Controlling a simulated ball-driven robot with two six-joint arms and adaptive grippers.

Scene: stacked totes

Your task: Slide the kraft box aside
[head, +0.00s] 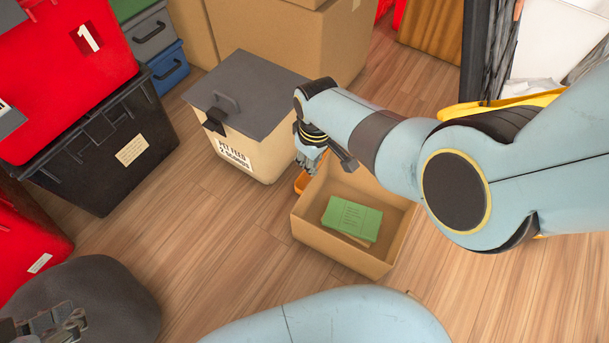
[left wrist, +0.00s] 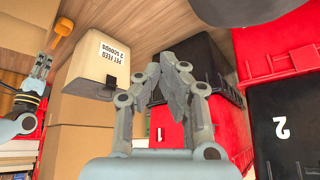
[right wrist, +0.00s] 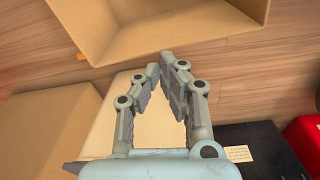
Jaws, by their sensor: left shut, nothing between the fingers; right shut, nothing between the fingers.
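An open kraft box (head: 326,236) stands on the wood floor, with green booklets (head: 352,217) inside. It also shows at the top of the right wrist view (right wrist: 150,55). My right gripper (head: 310,165) is shut and empty, above the gap between the open box and the cream feed bin (head: 250,150). I cannot tell whether it touches either. Its fingertips also show in the right wrist view (right wrist: 162,62). My left gripper (head: 70,322) is shut and empty at the lower left, far from the box; it shows in the left wrist view too (left wrist: 175,65).
Closed kraft cartons (head: 280,40) stand behind the lidded feed bin. Black (head: 115,150) and red (head: 60,75) totes are stacked at left. A yellow-rimmed container (head: 480,105) is at right. Floor in front is clear.

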